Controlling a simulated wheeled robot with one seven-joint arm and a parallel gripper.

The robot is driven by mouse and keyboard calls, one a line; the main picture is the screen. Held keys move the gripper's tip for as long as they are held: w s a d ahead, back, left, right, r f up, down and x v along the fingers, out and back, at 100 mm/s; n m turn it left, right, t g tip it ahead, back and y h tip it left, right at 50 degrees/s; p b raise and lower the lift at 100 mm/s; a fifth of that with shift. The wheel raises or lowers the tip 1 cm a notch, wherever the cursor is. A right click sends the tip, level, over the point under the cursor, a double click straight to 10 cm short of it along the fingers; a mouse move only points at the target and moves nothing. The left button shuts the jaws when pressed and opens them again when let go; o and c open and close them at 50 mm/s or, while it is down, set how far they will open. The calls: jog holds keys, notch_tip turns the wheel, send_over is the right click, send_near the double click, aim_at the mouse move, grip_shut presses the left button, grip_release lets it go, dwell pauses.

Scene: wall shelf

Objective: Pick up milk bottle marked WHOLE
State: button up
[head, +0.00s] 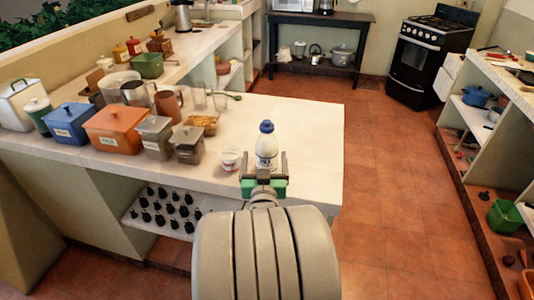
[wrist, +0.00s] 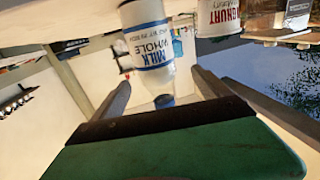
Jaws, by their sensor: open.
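The milk bottle marked WHOLE (head: 266,146) is white with a blue cap and stands upright on the white counter, near its right end. In the wrist view the bottle (wrist: 150,45) appears upside down, its label reading MILK WHOLE. My gripper (head: 263,160) is open, with its fingers pointing at the bottle. In the wrist view my gripper (wrist: 160,82) has one finger to each side of the bottle's line, and the bottle looks to be just beyond or between the fingertips; I cannot tell which. The bottle's base is partly hidden by my gripper in the head view.
A yoghurt tub (head: 231,160) stands close to the left of the bottle and shows in the wrist view (wrist: 218,17). The counter (head: 315,135) right of the bottle is clear.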

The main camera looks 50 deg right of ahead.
aim_at(266, 146)
jog(key=p+x, duration=0.1)
jog(key=x, duration=0.5)
jog(key=shift+d+f, duration=0.15)
jog(key=shift+d, duration=0.15)
jog(key=shift+s, duration=0.1)
grip_shut()
dwell(0.4)
